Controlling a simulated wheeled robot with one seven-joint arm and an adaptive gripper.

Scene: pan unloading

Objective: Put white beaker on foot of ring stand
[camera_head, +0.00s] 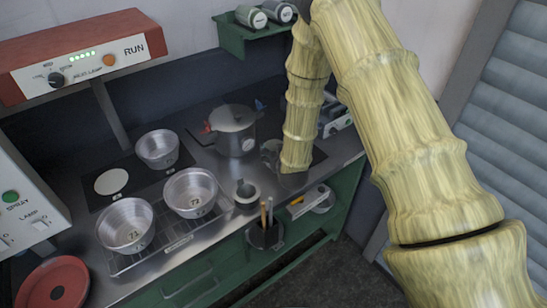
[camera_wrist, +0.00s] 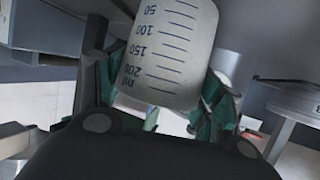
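The white beaker (camera_wrist: 170,50) with dark volume marks fills the upper middle of the wrist view, its printing upside down. My gripper (camera_wrist: 155,88) has its green fingers on either side of it and appears shut on it. In the head view my pale, bamboo-like arm (camera_head: 303,110) reaches down to the back right of the counter. It hides most of the gripper, and I cannot make out the beaker there. I cannot clearly identify the ring stand or its foot in either view.
Metal pans (camera_head: 126,226), (camera_head: 190,193) and (camera_head: 157,149) stand on the counter's left half. A grey lidded pot (camera_head: 233,132) stands just left of my arm. A small mortar (camera_head: 246,194) and a pencil holder (camera_head: 265,236) are near the front. A green shelf (camera_head: 232,36) hangs behind.

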